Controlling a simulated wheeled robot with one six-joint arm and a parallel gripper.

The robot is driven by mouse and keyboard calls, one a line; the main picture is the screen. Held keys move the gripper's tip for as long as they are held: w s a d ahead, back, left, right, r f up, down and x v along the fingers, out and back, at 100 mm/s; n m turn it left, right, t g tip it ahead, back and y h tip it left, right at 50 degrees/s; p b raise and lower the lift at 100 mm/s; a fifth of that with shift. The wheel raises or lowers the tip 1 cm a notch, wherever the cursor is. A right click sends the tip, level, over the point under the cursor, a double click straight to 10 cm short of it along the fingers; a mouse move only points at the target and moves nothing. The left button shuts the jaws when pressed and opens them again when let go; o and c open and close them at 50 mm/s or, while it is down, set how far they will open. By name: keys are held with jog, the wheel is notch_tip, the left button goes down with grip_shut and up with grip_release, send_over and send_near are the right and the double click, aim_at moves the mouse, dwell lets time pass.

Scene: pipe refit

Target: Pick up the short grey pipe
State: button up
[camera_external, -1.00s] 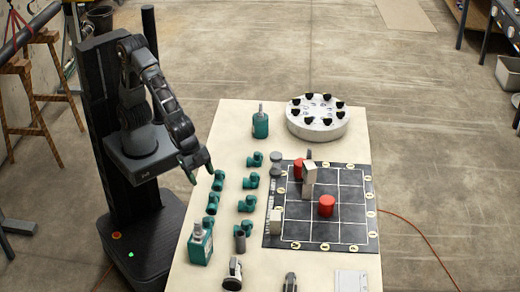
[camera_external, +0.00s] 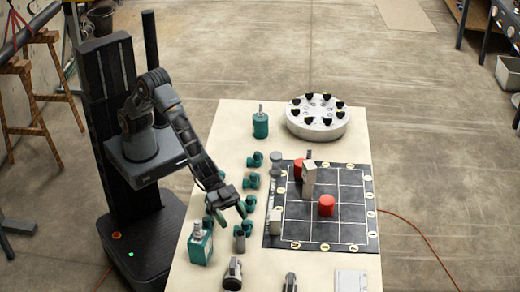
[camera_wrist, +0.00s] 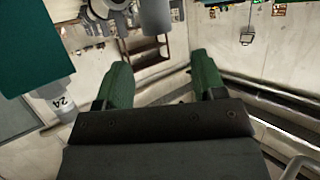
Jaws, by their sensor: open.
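A short grey pipe (camera_external: 240,243) stands upright near the left edge of the table, by the front row of teal fittings. My gripper (camera_external: 228,214) is above the table, just behind and slightly left of the pipe in the external view, and apart from it. In the wrist view its two green fingers (camera_wrist: 161,76) are spread with nothing held between them. A grey cylinder (camera_wrist: 155,16) shows at the top of the wrist view; I cannot tell if it is the same pipe. My gripper partly hides teal fittings below it.
A teal box-like container (camera_external: 200,245) stands left of the pipe. Teal fittings (camera_external: 250,181) stand behind. A black grid board (camera_external: 345,235) with red cylinders (camera_external: 326,206) and a beige upright block (camera_external: 308,182) lies to the right. A white round carousel (camera_external: 318,130) is at the back.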

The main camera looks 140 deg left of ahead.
aim_at(239, 233)
jog(key=shift+w+d+f, duration=0.15)
jog(key=shift+w+f, duration=0.8)
jog(key=shift+w, duration=0.2)
jog(key=shift+w+d+f, duration=0.1)
jog(key=shift+w+f, duration=0.8)
jog(key=shift+w, duration=0.25)
jog(key=c, duration=1)
